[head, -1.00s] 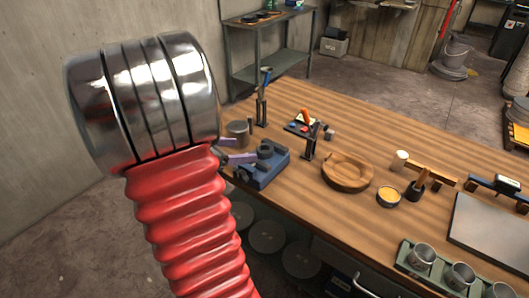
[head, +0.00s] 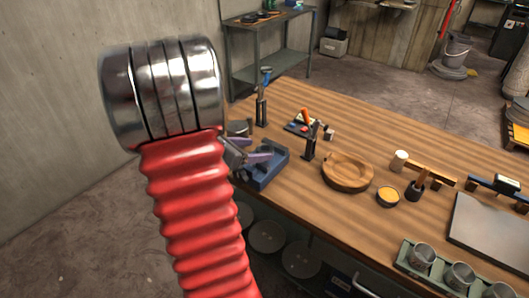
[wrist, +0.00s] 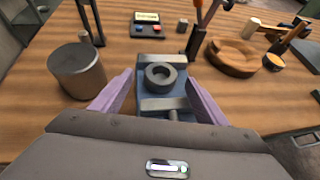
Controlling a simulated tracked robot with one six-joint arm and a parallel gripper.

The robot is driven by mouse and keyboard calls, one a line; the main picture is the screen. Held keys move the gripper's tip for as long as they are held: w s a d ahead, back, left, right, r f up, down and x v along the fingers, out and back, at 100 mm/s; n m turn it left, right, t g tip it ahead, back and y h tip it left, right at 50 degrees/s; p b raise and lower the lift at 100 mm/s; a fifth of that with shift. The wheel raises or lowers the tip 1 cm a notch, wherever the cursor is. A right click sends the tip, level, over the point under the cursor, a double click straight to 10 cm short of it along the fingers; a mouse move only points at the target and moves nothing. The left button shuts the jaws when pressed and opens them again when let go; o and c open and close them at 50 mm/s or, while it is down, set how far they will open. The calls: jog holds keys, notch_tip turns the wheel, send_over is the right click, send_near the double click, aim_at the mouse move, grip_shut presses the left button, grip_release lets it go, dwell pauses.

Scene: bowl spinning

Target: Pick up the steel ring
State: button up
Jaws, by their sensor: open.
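The steel ring (wrist: 160,76) is a dark grey ring with a round hole. In the wrist view it lies flat on a blue vise-like block (wrist: 149,99) with grey jaws. My gripper (wrist: 159,82) is open, with one purple finger on each side of the block and ring. The fingers look apart from the ring, and nothing is held between them. In the head view my gripper (head: 258,152) is over the blue block (head: 268,172), at the left end of the bench. The ring cannot be made out there, apparently hidden by my gripper.
A grey metal cylinder (wrist: 76,71) stands close left of my gripper. A dark upright post (head: 310,142), a wooden bowl (head: 347,178) and a small yellow-filled dish (head: 388,196) stand on the bench to the right. Clear wood lies between the bowl and the bench's front edge.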

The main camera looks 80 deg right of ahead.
aim_at(266, 149)
jog(key=shift+x, duration=1.55)
jog(key=shift+c, duration=0.2)
jog(key=shift+r, duration=0.1)
jog(key=c, duration=1.3)
